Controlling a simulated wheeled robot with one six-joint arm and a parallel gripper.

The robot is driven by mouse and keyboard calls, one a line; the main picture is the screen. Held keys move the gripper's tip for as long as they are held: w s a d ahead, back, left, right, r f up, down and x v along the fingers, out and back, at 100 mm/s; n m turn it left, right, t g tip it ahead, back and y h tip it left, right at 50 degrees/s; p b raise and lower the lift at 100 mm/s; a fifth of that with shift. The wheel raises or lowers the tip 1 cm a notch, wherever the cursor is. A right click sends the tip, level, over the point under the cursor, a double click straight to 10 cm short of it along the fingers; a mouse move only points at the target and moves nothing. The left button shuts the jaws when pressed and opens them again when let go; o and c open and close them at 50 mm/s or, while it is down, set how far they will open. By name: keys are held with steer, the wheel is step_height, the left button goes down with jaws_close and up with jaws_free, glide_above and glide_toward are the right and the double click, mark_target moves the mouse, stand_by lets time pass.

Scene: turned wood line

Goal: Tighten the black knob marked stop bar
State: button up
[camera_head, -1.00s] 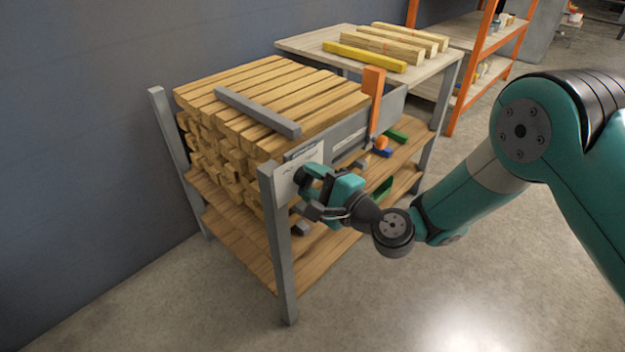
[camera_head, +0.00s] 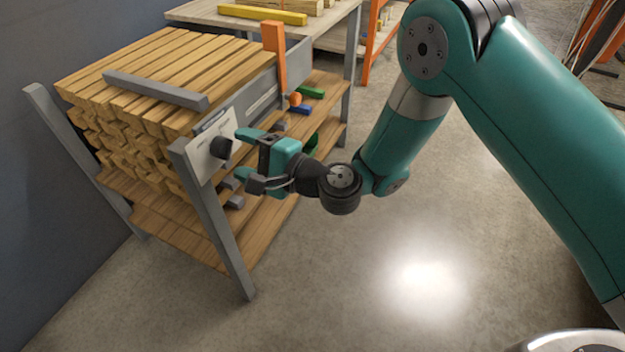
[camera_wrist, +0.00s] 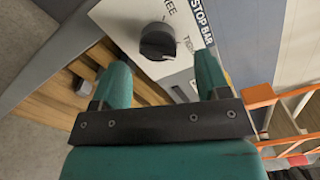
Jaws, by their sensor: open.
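The black knob (camera_wrist: 158,41) stands on a white plate (camera_wrist: 125,17) printed "STOP BAR", with parts of the words for free and tight beside the knob. In the head view the knob (camera_head: 221,147) is on the plate at the near end of the timber rack. My gripper (camera_head: 243,158) is open and empty, facing the plate from the right. In the wrist view the knob lies ahead of and between the lines of the two fingers (camera_wrist: 162,72), apart from them. I cannot tell which word the knob points to.
A grey bar (camera_head: 155,90) lies across the stacked timber (camera_head: 150,65). The grey rack post (camera_head: 215,220) stands just below the plate. An orange upright (camera_head: 275,55) and small coloured items (camera_head: 305,97) are farther along the rack.

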steer(key=b+v, duration=1.4)
steer(key=b, duration=0.2)
steer(key=shift+b, duration=0.3)
steer(key=s+r+n+g+h+p, duration=0.2)
steer(key=s+r+n+g+p, duration=0.4)
steer(key=n, duration=0.4)
steer(key=s+d+r+n+g+h+p, duration=0.1)
steer(key=s+d+r+n+h+p, duration=0.15)
steer(key=s+d+h+p, duration=0.4)
steer(key=s+d+r+n+h+p, duration=0.1)
steer(key=d+n+h, duration=0.25)
steer(key=d, duration=0.65)
step_height(320, 180, up, 36)
steer(key=p, duration=3.6)
steer(key=shift+s+a, duration=0.2)
